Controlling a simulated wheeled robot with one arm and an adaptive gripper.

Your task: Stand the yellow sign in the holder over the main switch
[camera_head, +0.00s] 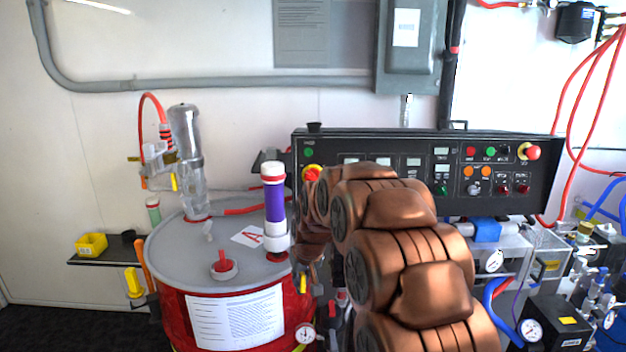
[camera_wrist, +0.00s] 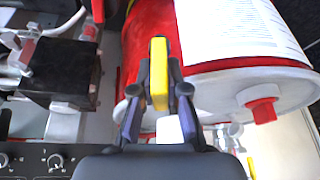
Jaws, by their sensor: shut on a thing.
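My gripper (camera_wrist: 160,100) is shut on the yellow sign (camera_wrist: 158,75), which sits upright between the fingertips in the wrist view. In the head view my arm hides most of the gripper. A small yellow piece (camera_head: 302,283) beside the red drum there may be the sign. A small black holder (camera_head: 315,127) stands on the panel's top edge above that switch. The held sign is apart from the holder, lower down.
The red drum (camera_head: 175,315) with a grey lid stands left of my arm and fills the wrist view's right side (camera_wrist: 205,85). A purple cylinder (camera_head: 274,200) rises near the lid's right edge. A yellow bin (camera_head: 91,245) sits on the left shelf. Hoses and gauges crowd the right.

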